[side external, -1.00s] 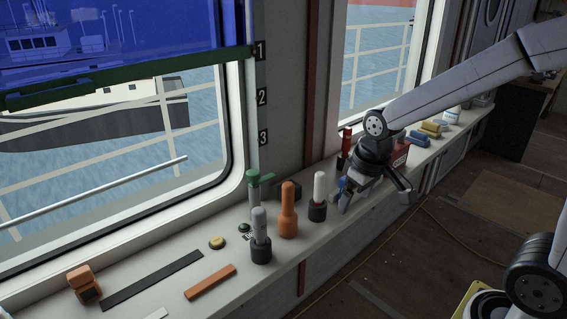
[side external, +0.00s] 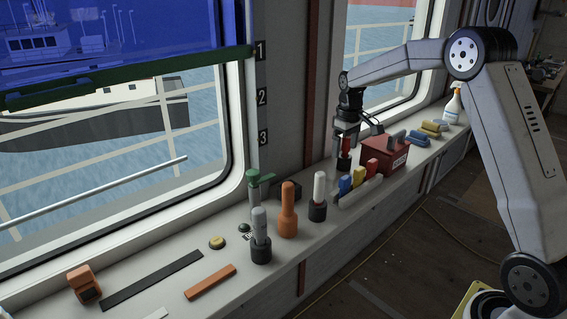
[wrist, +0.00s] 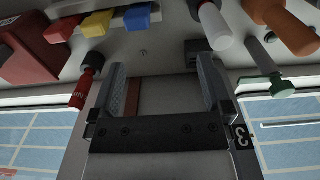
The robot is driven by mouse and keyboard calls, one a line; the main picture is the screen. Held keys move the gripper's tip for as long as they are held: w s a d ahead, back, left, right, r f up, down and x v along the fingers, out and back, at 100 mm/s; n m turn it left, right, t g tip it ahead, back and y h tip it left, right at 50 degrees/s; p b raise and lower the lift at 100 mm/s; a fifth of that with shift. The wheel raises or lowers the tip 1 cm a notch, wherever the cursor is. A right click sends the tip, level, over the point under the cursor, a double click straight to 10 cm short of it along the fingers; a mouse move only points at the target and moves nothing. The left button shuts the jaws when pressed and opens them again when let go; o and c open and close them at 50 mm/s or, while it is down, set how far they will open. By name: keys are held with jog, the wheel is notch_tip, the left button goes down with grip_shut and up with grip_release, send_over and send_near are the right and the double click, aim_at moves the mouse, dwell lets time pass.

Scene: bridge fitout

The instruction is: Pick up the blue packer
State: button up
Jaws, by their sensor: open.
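The blue packer (side external: 345,184) stands at the near-left end of a short row on the window sill, beside a yellow packer (side external: 358,177) and a red packer (side external: 371,168). In the wrist view the blue packer (wrist: 138,16) shows at the top, left of centre, beyond my fingertips and apart from them. My gripper (side external: 346,138) is over the sill on the window side of the row, close to a red-and-black tool. In the wrist view my gripper (wrist: 163,65) is open with nothing held between its fingers.
The red-and-black tool (wrist: 86,80) stands just beside my left finger in the wrist view. A red box (side external: 384,153) is right of the row. A white-topped cylinder (side external: 319,190) and an orange torch (side external: 288,212) stand to the left. The window wall is close behind.

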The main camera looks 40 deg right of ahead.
aim_at(346, 177)
jog(key=shift+w+d+f, duration=0.2)
jog(key=shift+d+f, duration=0.45)
jog(key=shift+f, duration=0.8)
jog(key=shift+w+d+f, duration=0.2)
jog(key=shift+d+f, duration=0.4)
jog(key=shift+f, duration=0.85)
jog(key=shift+w+d+f, duration=0.2)
jog(key=shift+d+f, duration=0.45)
jog(key=shift+f, duration=0.8)
jog(key=shift+f, duration=0.1)
jog(key=shift+d+f, duration=0.1)
jog(key=shift+f, duration=2.4)
grip_shut()
jog(key=shift+r, duration=0.15)
